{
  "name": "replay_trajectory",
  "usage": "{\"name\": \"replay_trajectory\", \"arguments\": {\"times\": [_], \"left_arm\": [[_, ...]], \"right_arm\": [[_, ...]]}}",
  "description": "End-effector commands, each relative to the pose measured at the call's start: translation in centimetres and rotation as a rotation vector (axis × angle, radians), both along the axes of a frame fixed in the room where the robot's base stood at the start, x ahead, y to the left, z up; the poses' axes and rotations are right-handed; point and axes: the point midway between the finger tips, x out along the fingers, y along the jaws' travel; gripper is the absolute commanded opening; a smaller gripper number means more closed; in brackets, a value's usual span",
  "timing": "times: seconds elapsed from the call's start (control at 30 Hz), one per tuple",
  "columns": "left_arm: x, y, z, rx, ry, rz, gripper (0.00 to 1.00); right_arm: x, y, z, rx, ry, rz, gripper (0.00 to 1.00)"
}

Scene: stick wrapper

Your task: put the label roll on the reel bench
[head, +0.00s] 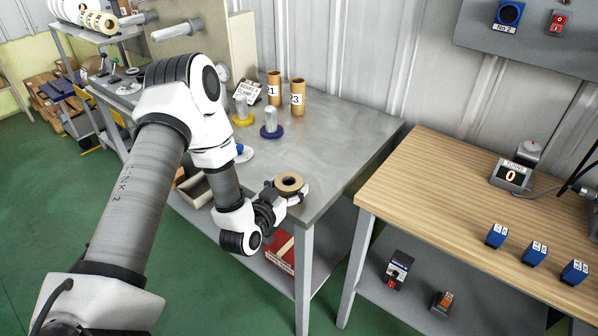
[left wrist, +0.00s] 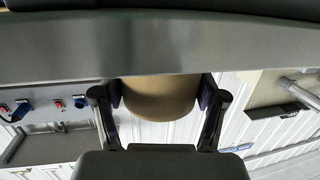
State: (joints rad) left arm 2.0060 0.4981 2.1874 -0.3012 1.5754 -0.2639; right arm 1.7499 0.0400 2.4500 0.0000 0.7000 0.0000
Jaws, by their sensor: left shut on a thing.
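The tan label roll (head: 289,182), a ring with a dark hole, is at the front right corner of the grey metal bench (head: 335,135). My left gripper (head: 283,193) is shut on the roll. In the left wrist view the roll (left wrist: 160,98) sits between the two fingers, which touch its sides. I cannot tell whether the roll touches the bench top. Which bench is the reel bench is not labelled legibly. My right gripper is not in view.
Brown tubes (head: 297,97) marked 21 and 23, a blue-based holder (head: 271,122) and a yellow-based holder (head: 243,110) stand toward the bench's back. A wooden table (head: 440,180) with blue boxes stands right, across a gap. The bench's right half is clear.

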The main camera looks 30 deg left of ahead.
Motion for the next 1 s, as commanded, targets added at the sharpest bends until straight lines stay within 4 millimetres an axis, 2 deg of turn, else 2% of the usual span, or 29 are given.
{"name": "replay_trajectory", "arguments": {"times": [0.17, 0.4, 0.47, 0.77, 0.8, 0.87, 1.0], "left_arm": [[1.7, 0.2, 0.1, 0.001, 0.000, -0.001, 0.35], [5.9, 0.6, 0.2, 0.002, -0.002, -0.001, 0.35], [5.8, 0.6, 0.1, 0.001, 0.002, 0.000, 0.35], [5.7, 0.6, -0.6, 0.000, 0.000, 0.000, 0.35], [5.7, 0.6, -0.6, 0.000, 0.001, 0.000, 0.75], [5.7, 0.6, -0.5, 0.000, 0.001, 0.000, 0.96], [5.7, 0.6, -0.5, 0.000, 0.001, 0.000, 0.97]], "right_arm": [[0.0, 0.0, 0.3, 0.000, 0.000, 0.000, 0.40], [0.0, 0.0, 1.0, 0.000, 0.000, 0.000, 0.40], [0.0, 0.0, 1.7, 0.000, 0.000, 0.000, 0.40], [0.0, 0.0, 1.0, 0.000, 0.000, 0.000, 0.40], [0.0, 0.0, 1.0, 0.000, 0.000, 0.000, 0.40], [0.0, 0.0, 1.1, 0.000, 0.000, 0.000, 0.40], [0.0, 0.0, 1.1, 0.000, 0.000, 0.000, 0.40]]}}
